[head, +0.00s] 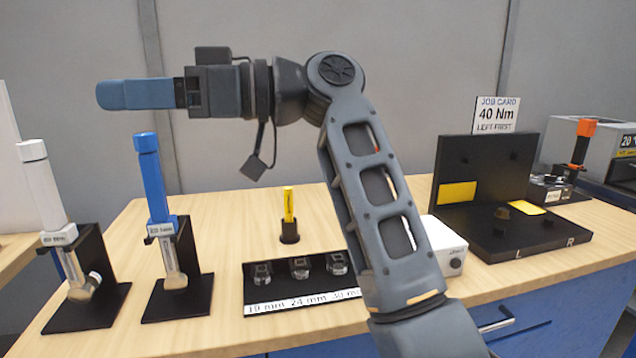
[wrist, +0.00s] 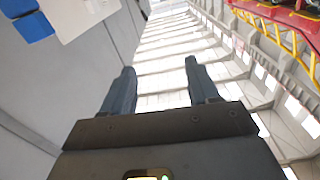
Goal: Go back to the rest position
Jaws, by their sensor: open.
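My gripper (head: 136,94) is raised above the left part of the workbench in the head view, pointing left and well clear of the tools below it. In the wrist view, its two fingers (wrist: 157,88) stand apart with nothing between them. My arm is bent at the elbow and crosses the middle of the head view, hiding part of the bench behind it.
The bench (head: 215,240) holds a white-handled tool (head: 42,185), a blue-handled tool (head: 153,180), a socket tray (head: 300,285), a yellow marker (head: 289,205), a white box (head: 445,247) and a black fixture (head: 482,170). A job card (head: 496,114) reads 40 Nm.

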